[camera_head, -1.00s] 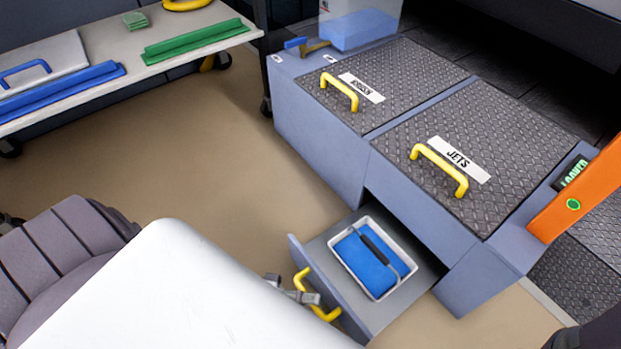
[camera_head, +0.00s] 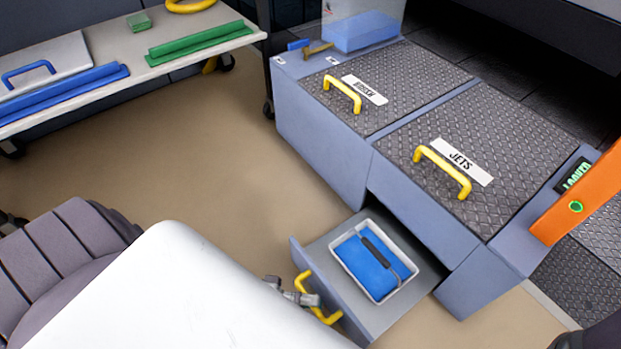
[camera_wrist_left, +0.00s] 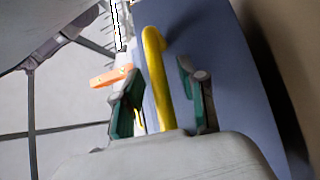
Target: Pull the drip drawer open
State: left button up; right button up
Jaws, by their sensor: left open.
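The drip drawer (camera_head: 325,250) stands pulled out from the low blue-grey cabinet (camera_head: 420,215) in the head view. A white tray (camera_head: 338,243) with a blue block and a dark handle sits in it. The drawer's yellow handle (camera_head: 304,284) is on its front face. My left gripper (camera_head: 310,299) is at this handle, mostly hidden behind my white arm. In the left wrist view, the yellow handle (camera_wrist_left: 154,75) lies between the two green-padded fingers of my open left gripper (camera_wrist_left: 163,98), with gaps visible. My right gripper is not in view.
Lids with yellow handles, one marked JETS (camera_head: 462,162), top the cabinet. An orange bar (camera_head: 578,200) stands at right beside a small lit display. A bench (camera_head: 100,55) with blue and green pieces is at upper left. Tan floor (camera_head: 200,150) lies clear between.

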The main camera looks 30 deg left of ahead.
pick_arm(q)
jog(key=v, duration=1.2)
